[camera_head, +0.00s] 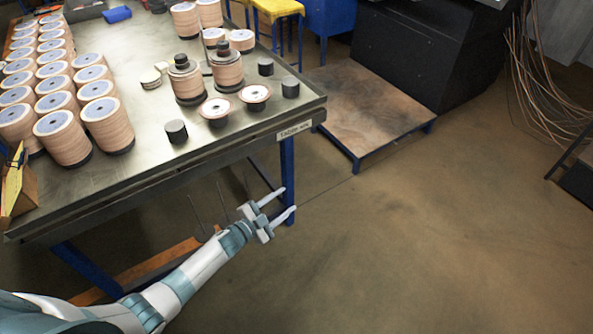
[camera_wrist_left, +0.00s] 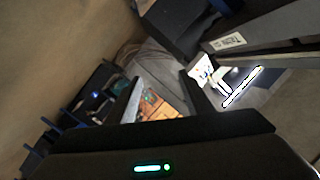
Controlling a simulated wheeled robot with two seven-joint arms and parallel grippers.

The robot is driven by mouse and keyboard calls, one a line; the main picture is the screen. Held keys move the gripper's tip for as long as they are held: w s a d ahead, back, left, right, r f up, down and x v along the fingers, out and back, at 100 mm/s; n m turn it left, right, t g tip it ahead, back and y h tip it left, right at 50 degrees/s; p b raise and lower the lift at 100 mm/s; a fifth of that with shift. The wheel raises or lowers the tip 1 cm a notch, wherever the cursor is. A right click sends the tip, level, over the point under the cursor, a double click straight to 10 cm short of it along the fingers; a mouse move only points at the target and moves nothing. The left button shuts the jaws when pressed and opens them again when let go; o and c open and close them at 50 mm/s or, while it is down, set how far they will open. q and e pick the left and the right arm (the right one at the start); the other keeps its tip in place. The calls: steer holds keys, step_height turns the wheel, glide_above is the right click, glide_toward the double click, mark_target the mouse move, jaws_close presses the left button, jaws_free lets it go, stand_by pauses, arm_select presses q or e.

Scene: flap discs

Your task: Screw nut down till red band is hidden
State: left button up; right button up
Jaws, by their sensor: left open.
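Two stacks of tan discs on the metal table carry dark nut-like pieces on top: one nut (camera_head: 181,62) on the left stack (camera_head: 187,86), another nut (camera_head: 223,48) on the right stack (camera_head: 227,72). No red band can be made out on either at this size. My left gripper (camera_head: 289,198) is open and empty, beyond the table's front edge and below the tabletop, well apart from the stacks. Its two fingers also show apart in the left wrist view (camera_wrist_left: 162,92), with nothing between them. My right gripper is not in view.
The table (camera_head: 222,150) holds many disc stacks (camera_head: 60,138) at left and loose dark cylinders (camera_head: 176,131) near its front. Two flanged discs (camera_head: 215,110) lie near the right corner. A low platform (camera_head: 365,105) stands at right; open floor lies in front of it.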

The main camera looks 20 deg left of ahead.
arm_select(q)
steer(key=s+a+f+n+g+y, duration=0.3)
steer(key=s+f+n, duration=0.1)
steer(key=s+f, duration=0.95)
steer(key=s+a+f+n+g+y, duration=0.3)
steer(key=s+f, duration=0.9)
steer(key=f, duration=0.2)
steer(key=s+f+n+g, duration=0.2)
steer(key=s+f, duration=0.3)
steer(key=s, duration=1.2)
steer(key=s+d+f+n+g+y+b, duration=0.1)
steer(key=s+f+g, duration=0.4)
steer(key=s, duration=1.3)
steer(key=shift+d+f+n+y, duration=0.25)
steer(key=shift+f+n+y, duration=0.05)
steer(key=shift+f+n, duration=0.4)
